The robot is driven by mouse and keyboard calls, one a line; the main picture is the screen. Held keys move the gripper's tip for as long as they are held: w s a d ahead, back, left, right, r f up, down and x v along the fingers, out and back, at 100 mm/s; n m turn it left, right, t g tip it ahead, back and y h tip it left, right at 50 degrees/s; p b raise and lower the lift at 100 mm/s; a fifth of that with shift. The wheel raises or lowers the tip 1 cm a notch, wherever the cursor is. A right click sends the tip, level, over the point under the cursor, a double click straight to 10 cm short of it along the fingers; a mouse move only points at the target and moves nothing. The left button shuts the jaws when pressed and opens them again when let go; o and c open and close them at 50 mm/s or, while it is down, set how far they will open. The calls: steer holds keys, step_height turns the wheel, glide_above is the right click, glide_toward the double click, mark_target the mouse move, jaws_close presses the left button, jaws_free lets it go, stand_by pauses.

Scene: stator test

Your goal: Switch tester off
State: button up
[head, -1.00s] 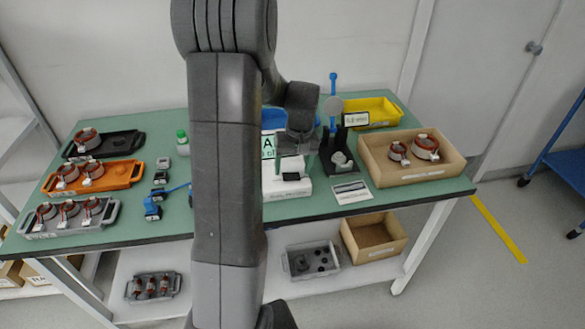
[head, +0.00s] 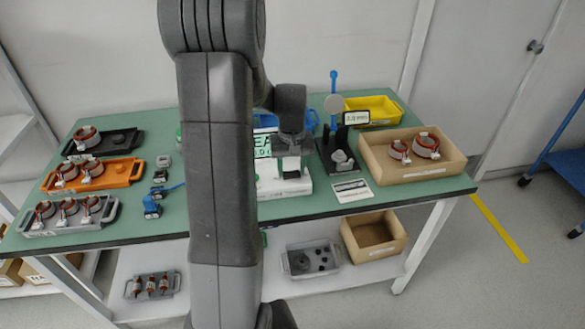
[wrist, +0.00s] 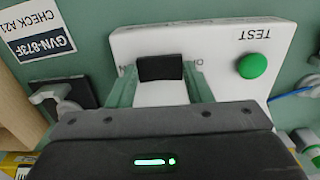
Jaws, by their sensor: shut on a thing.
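The tester is a white box on the green table, partly hidden by my arm in the head view (head: 296,187). In the wrist view its top (wrist: 215,50) carries a round green button (wrist: 252,65) beside the word TEST. It also has a black rocker switch (wrist: 160,67), with lettering partly hidden behind it. My gripper (wrist: 160,82) has its pale green fingers on either side of the black switch and is shut on it. In the head view my gripper (head: 291,170) is low over the tester. The tester's green display (head: 262,146) is partly covered by my arm.
A black stand (head: 338,160) with a blue-topped post is close right of the tester. A cardboard box (head: 412,176) with stators stands at the right. Grey (head: 68,229), orange (head: 120,180) and black (head: 122,144) trays are at the left. A labelled card (head: 353,190) lies in front.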

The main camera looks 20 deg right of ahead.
steer(key=shift+a+h+b, duration=0.25)
steer(key=shift+h+b, duration=0.25)
steer(key=shift+h, duration=0.4)
steer(key=o, duration=1)
steer(key=r, duration=0.4)
steer(key=a+r, duration=0.1)
steer(key=r, duration=0.8)
steer(key=shift+w+a+r, duration=0.25)
steer(key=shift+a+r, duration=0.05)
steer(key=shift+a, duration=0.1)
